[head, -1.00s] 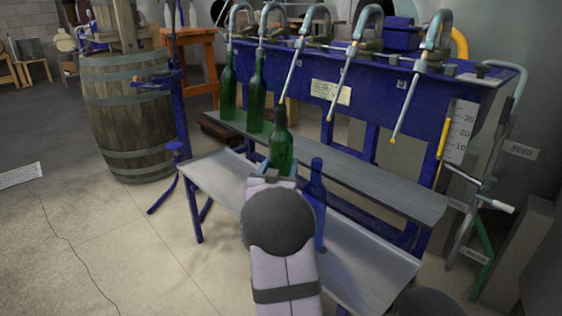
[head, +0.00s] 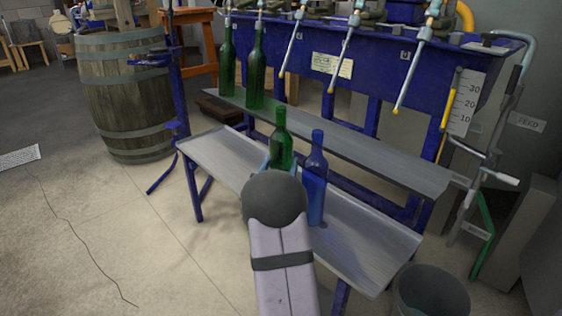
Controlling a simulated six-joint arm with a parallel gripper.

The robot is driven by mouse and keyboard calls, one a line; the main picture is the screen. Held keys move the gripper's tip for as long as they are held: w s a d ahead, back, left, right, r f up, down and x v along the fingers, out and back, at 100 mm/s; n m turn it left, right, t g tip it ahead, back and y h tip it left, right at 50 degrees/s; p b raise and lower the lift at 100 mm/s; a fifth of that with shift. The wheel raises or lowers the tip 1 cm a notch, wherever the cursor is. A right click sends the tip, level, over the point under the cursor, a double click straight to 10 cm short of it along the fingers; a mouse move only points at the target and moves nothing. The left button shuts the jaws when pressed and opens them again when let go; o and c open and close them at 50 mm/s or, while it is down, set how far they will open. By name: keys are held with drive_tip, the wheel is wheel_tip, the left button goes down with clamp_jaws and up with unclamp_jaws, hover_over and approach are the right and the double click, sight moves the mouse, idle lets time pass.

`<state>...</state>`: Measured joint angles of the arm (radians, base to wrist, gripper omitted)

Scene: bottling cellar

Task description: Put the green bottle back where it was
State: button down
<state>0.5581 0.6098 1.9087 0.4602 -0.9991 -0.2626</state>
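A green bottle (head: 282,142) is upright in the middle of the head view, just left of a blue bottle. My gripper (head: 280,165) is shut on its lower part, with a blue finger on each side. My wrist hides the bottle's base, so I cannot tell whether it touches the lower bench. The blue bottle (head: 314,182) stands upright on the lower grey bench (head: 225,160). Two more green bottles, one at the far left (head: 227,72) and one beside it (head: 255,80), stand on the upper grey shelf (head: 370,162) under filling spouts.
Several filling spouts, one of them (head: 338,65), hang from the blue filling machine (head: 385,75) above the upper shelf. The right part of both shelves is clear. A barrel (head: 125,95) stands at the left. A grey bucket (head: 430,292) stands at the lower right.

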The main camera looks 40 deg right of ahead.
drive_tip(key=shift+f+b, duration=0.35)
drive_tip(key=shift+f, duration=0.75)
drive_tip(key=c, duration=0.6)
unclamp_jaws()
drive_tip(key=shift+f, duration=0.35)
drive_tip(key=shift+c, duration=0.2)
drive_tip(key=shift+p+v, duration=0.3)
drive_tip(key=shift+v, duration=0.55)
drive_tip(key=p+v, duration=0.2)
drive_tip(key=v, duration=0.8)
drive_tip(key=shift+a, duration=0.15)
